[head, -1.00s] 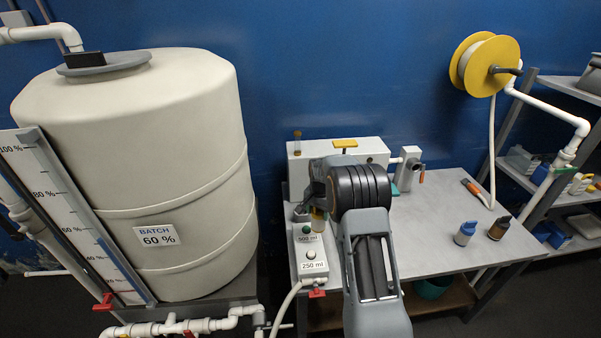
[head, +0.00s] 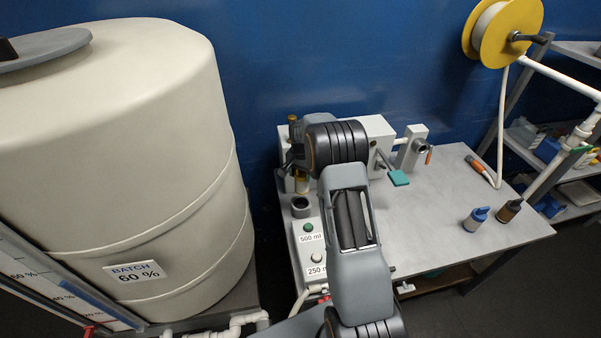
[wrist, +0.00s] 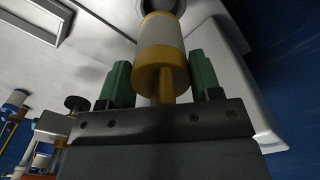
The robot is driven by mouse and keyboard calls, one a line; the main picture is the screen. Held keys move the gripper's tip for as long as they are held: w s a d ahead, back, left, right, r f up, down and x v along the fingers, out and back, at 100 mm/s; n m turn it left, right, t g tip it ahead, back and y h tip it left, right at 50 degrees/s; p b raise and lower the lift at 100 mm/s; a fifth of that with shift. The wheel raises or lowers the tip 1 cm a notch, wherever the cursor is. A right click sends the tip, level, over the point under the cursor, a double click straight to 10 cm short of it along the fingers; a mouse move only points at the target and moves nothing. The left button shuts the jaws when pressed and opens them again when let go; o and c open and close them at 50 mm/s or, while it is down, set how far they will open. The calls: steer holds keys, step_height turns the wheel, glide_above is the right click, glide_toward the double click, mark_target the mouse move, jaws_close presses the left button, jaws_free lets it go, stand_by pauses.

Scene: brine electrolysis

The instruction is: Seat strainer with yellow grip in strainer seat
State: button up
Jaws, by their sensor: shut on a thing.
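The strainer with yellow grip (wrist: 160,48) is a white cylinder with yellow bands and a yellow stem. My gripper (wrist: 163,86) has green fingertips on either side of the stem and is shut on it. In the head view the strainer (head: 302,183) shows partly below my wrist, and my arm hides most of the gripper. A round grey socket (head: 300,206), which looks like the strainer seat, is just in front of the strainer on the white button panel. In the wrist view its edge (wrist: 160,5) shows beyond the strainer's far end. I cannot tell whether they touch.
An amber-topped tube (head: 293,122) is close beside my wrist. Blue and brown bottles stand at right. The large tank (head: 120,160) is at left.

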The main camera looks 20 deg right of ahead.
mark_target(301, 191)
steer(key=shift+a, duration=0.15)
steer(key=shift+f+b, duration=0.15)
steer(key=shift+b, duration=0.15)
steer(key=shift+f+b, duration=1.85)
steer(key=shift+f, duration=0.8)
steer(key=shift+f+b, duration=1.95)
steer(key=shift+b, duration=0.1)
stand_by(2.9)
